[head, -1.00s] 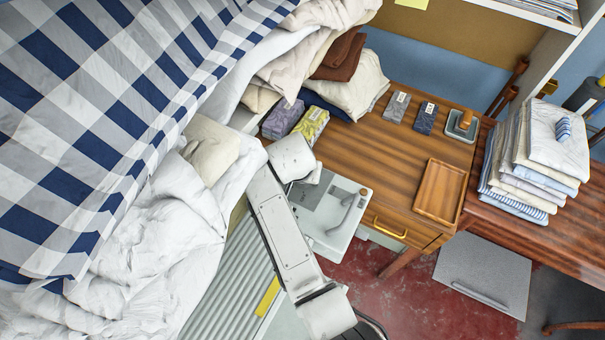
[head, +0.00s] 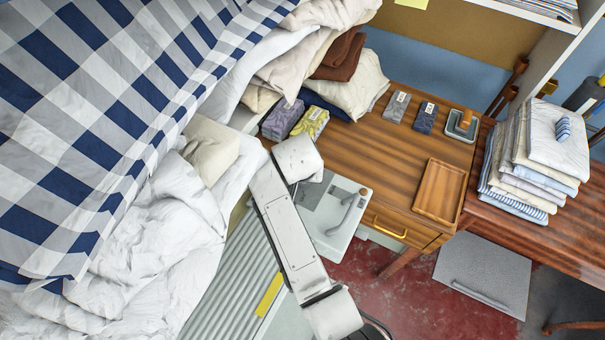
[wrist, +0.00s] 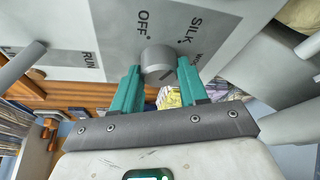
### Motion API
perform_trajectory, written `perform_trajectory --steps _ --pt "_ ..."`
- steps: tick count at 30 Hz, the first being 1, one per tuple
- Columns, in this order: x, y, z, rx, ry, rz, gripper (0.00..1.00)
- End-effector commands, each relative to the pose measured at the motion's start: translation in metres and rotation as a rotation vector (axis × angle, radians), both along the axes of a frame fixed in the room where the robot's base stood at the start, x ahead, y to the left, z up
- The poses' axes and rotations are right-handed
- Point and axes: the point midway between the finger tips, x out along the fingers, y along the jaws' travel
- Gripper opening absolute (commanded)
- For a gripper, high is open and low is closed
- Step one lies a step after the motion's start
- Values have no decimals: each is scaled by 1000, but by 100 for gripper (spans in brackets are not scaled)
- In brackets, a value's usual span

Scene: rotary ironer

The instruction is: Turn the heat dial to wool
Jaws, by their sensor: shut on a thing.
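The heat dial (wrist: 158,58) is a small grey round knob on the ironer's grey label plate (wrist: 115,35) in the wrist view. OFF and SILK are printed beside it, and a third label at the right is partly hidden. A dark line shows on the dial's lower right part. My gripper (wrist: 158,70) has its two teal fingers on either side of the dial and is shut on it. In the head view the white ironer end (head: 335,215) shows beside my arm. The dial and my gripper cannot be made out there.
A grey lever (wrist: 20,66) stands near the RUN label in the wrist view. In the head view a wooden desk (head: 400,150) holds small boxes and a wooden tray (head: 440,190). Folded linens (head: 530,165) are stacked at right. Crumpled white bedding (head: 150,250) lies left of my arm.

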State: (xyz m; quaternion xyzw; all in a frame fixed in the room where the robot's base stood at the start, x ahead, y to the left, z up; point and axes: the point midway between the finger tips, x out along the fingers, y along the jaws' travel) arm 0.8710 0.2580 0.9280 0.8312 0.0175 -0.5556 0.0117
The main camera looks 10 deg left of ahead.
Motion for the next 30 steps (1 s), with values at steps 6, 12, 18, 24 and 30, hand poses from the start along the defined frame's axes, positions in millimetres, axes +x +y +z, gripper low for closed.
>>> perform_trajectory --steps 6,12,18,24,30 --pt "1 -2 0 1 -1 177 13" --pt "1 -4 0 1 0 366 13" --pt "2 -4 0 1 -2 557 13" --pt "3 -5 1 1 -1 747 13" --pt "4 -6 0 1 0 937 13"
